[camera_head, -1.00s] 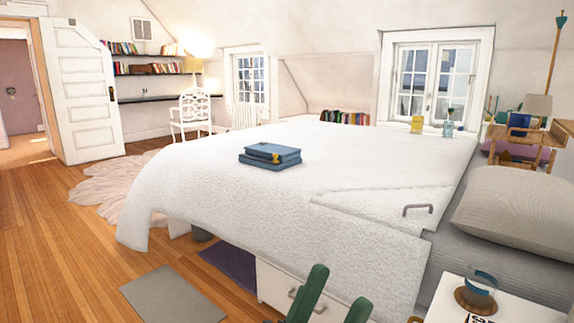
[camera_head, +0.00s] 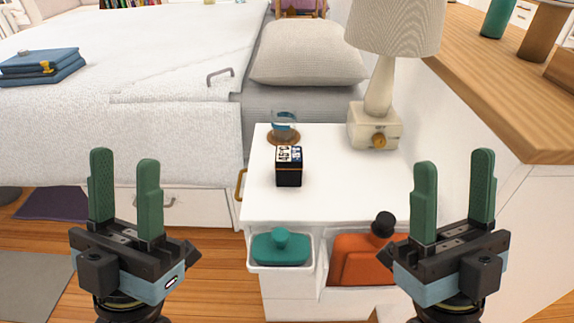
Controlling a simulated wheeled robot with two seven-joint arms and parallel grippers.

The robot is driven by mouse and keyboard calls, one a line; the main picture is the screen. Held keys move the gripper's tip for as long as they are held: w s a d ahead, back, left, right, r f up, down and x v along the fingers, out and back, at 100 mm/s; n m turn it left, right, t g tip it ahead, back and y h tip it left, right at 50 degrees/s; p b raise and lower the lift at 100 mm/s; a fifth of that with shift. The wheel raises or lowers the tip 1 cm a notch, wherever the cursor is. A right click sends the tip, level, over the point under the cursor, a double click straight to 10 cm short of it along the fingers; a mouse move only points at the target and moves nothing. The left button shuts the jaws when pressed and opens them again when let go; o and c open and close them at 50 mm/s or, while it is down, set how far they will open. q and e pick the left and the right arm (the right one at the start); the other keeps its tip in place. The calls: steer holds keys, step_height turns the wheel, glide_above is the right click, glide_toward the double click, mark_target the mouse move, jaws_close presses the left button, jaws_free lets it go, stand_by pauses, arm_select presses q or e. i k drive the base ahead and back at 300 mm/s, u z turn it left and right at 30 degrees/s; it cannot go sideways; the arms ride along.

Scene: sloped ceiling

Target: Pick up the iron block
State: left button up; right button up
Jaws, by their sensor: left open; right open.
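A small dark block (camera_head: 289,167) with a white-and-blue patterned top stands on the white nightstand (camera_head: 340,200); it is the likeliest iron block, though its material cannot be told. My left gripper (camera_head: 125,170) is open and empty, left of the nightstand and nearer to me than the block. My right gripper (camera_head: 454,170) is open and empty at the right, in front of the nightstand's right side. Both grippers point upward in the picture, and neither touches the block.
A glass on a wooden coaster (camera_head: 283,139) stands just behind the block. A lamp (camera_head: 376,124) stands at the back right. A teal item (camera_head: 282,247) and an orange one (camera_head: 365,258) sit below the top. A wooden counter (camera_head: 490,60) bounds the right; the bed (camera_head: 130,125) lies left.

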mark_target(289, 160)
steer(key=k, duration=1.15)
steer(key=u, duration=0.85)
steer(key=i, duration=1.4)
steer(key=z, duration=0.4)
